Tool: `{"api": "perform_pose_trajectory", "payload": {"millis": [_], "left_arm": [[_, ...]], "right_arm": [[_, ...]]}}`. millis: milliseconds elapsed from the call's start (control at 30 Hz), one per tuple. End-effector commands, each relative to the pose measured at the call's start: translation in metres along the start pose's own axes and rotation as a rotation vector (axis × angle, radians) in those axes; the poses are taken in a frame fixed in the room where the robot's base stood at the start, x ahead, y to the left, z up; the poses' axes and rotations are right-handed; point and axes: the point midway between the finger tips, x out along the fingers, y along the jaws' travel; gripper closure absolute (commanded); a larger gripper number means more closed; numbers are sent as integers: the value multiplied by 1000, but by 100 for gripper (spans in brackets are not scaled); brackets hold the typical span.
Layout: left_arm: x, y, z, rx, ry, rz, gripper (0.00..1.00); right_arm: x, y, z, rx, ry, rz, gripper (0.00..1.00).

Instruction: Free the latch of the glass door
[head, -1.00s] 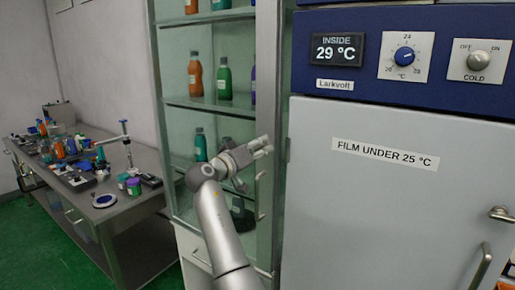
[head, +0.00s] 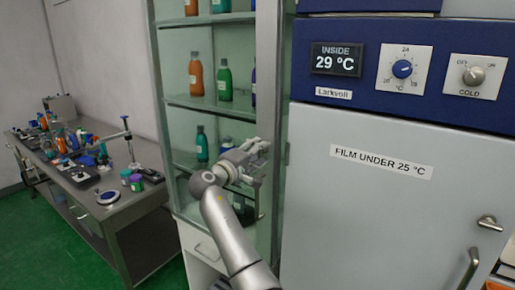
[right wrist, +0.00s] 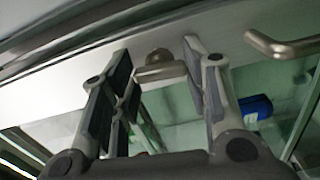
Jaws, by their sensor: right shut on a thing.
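The glass door (head: 225,125) belongs to a tall cabinet with bottles inside, and it stands closed. Its metal latch (right wrist: 160,68), a short bar with a round knob, sits on the pale door frame in the right wrist view. My right gripper (head: 262,150) is at the right edge of the door in the head view. In the right wrist view its two fingers (right wrist: 156,82) are on either side of the latch, shut on it. In the head view the gripper hides the latch. My left gripper is not in view.
A bent metal handle (right wrist: 285,47) is right of the latch. A white cold cabinet (head: 370,220) with dials, a display reading 29 °C and its own handle (head: 467,270) stands close on the right. A cluttered bench (head: 125,215) stands left, with green floor before it.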

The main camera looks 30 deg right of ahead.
Motion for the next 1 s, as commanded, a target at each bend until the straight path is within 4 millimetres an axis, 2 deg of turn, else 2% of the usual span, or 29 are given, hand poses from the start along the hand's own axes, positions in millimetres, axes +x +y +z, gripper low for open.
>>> {"api": "perform_pose_trajectory", "payload": {"millis": [300,800,833,1000], "left_arm": [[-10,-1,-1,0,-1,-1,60],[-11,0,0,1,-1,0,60],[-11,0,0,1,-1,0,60],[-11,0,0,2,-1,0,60]], "right_arm": [[0,2,-1,-106,2,3,81],[0,1,0,-124,1,3,81],[0,1,0,-124,1,3,56],[0,1,0,-123,1,2,36]]}}
